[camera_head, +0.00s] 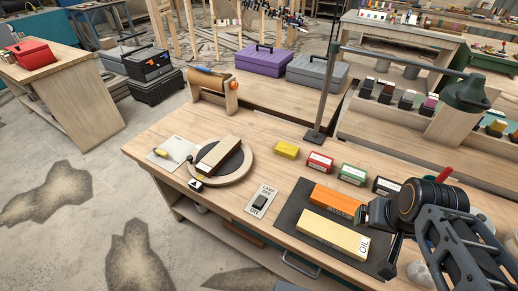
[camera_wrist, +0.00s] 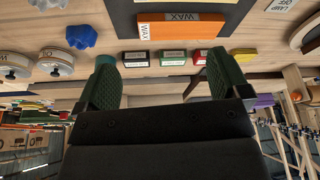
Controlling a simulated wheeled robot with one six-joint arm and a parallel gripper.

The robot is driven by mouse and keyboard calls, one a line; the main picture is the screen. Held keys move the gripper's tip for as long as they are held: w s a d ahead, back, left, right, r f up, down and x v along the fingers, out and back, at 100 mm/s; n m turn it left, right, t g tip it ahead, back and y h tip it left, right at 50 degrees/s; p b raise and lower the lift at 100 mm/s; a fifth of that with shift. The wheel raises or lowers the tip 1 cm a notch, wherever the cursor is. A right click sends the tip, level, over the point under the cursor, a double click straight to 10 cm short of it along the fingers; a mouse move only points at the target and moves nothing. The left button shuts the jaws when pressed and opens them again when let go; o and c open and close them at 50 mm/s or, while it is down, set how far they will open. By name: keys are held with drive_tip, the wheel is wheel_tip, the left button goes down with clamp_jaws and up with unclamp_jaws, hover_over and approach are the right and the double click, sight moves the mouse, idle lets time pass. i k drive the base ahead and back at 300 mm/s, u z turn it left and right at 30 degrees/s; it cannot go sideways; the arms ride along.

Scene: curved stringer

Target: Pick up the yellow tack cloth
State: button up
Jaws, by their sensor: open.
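The yellow tack cloth (camera_head: 287,149) is a small yellow folded piece lying on the wooden workbench (camera_head: 240,118), left of a row of small boxes. In the wrist view the yellow cloth (camera_wrist: 243,55) shows small, to the right of the boxes and outside the right finger. My gripper (camera_head: 378,238) is at the right of the bench, beside the dark mat, well apart from the cloth. In the wrist view my gripper (camera_wrist: 162,62) has its two green fingers spread wide, with nothing held between them.
Red (camera_head: 320,162), green (camera_head: 353,174) and dark (camera_head: 386,187) boxes line up right of the cloth. An orange WAX block (camera_head: 335,199) and a pale OIL block (camera_head: 333,234) lie on the mat. A lamp post (camera_head: 322,100) stands behind. A round turntable (camera_head: 243,172) is left.

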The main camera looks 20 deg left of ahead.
sight(287, 151)
drive_tip(key=k, duration=1)
drive_tip(key=u, duration=2.05)
drive_tip(key=i, duration=1.7)
drive_tip(key=z, duration=2.5)
drive_tip(key=i, duration=0.5)
drive_tip(key=u, duration=0.05)
